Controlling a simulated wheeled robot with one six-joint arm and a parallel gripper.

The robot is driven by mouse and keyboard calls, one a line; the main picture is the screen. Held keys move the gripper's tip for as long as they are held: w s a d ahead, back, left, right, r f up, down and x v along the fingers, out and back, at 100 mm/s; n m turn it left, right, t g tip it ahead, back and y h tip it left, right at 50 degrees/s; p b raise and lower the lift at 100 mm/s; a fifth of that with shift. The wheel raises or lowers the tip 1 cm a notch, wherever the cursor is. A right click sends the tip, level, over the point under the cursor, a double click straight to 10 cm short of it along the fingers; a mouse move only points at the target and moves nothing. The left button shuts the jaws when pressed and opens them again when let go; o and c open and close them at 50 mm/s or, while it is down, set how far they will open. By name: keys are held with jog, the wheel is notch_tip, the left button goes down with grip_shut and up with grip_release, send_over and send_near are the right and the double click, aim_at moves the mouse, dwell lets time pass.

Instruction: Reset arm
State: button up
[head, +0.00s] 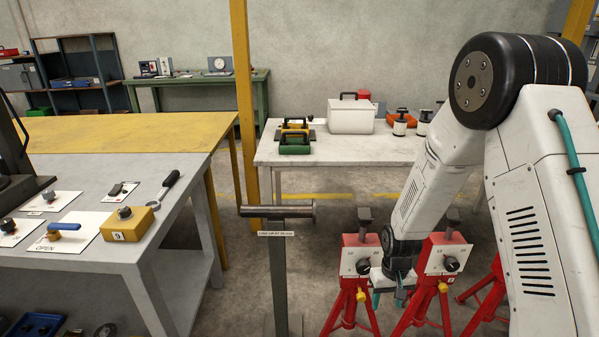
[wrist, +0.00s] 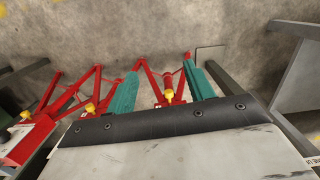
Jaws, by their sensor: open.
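My gripper (head: 389,297) hangs low in front of the red stands at the right of the head view, with my white arm reaching down to it. In the wrist view its two teal fingers stand apart, and my gripper (wrist: 161,68) is open with nothing between the fingertips. Behind the fingers are red stand legs and the concrete floor. The fingers look apart from the legs, but the exact distance is hard to tell.
Red stands (head: 356,262) with dials are close around my gripper. A grey post with a horizontal metal cylinder (head: 277,211) stands to the left. A grey workbench (head: 95,240) holds a yellow block (head: 127,223). A white table (head: 340,150) is behind.

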jog(key=s+d+r, duration=0.1)
jog(key=s+r, duration=0.8)
jog(key=r, duration=0.3)
jog(key=s+r+t, duration=0.1)
jog(key=s+r, duration=0.8)
jog(key=r, duration=0.3)
jog(key=s+d+r+m+t, duration=0.1)
jog(key=s+r, duration=0.8)
jog(key=r, duration=0.3)
jog(key=shift+s+d+r, duration=0.25)
jog(key=shift+d+r, duration=0.05)
jog(key=shift+r, duration=0.1)
